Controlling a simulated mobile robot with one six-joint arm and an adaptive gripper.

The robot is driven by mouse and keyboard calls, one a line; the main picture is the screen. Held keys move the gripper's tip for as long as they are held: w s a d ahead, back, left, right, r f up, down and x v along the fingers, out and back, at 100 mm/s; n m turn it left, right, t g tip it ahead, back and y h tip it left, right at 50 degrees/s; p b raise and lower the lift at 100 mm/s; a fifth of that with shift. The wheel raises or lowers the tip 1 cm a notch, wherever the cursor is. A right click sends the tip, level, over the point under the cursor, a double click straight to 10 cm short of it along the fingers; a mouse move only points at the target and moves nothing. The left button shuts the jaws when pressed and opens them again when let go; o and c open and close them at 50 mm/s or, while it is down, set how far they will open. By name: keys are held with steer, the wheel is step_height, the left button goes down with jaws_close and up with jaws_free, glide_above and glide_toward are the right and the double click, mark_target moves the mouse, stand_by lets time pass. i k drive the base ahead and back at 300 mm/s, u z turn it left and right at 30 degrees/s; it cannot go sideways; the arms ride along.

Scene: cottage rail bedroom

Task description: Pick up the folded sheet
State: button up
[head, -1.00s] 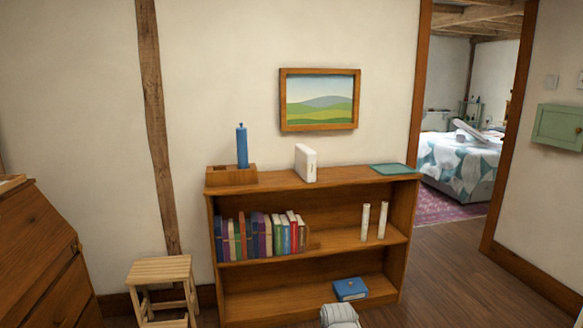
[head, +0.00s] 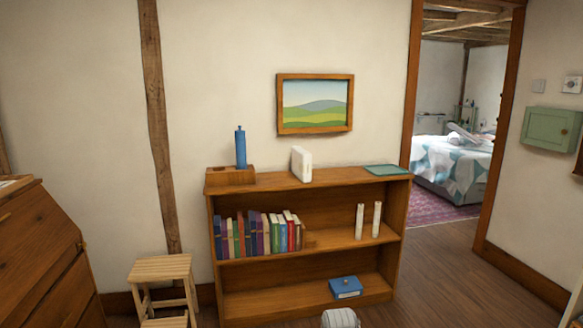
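I cannot tell for sure which thing is the folded sheet. A flat teal-green piece (head: 387,170) lies on the right end of the bookshelf's top; whether it is cloth is unclear. Through the doorway, a bed (head: 450,170) with a teal and white patterned cover stands in the other room. A pale item (head: 470,136) lies on the bed, too small to make out. My gripper is not in view; only a light grey part, likely of my arm, shows at the bottom edge.
The wooden bookshelf (head: 320,256) holds books, two white rolls and a blue box (head: 345,288). A stool (head: 160,270) and a slanted wooden desk (head: 45,255) stand left. The wooden floor (head: 440,270) right of the bookshelf is clear up to the doorway. A green wall cabinet (head: 550,129) hangs right.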

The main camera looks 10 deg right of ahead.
mark_target(301, 159)
steer(key=z, duration=0.1)
steer(key=i, duration=0.95)
steer(key=u, duration=0.15)
steer(key=k, duration=0.5)
steer(key=u, duration=0.35)
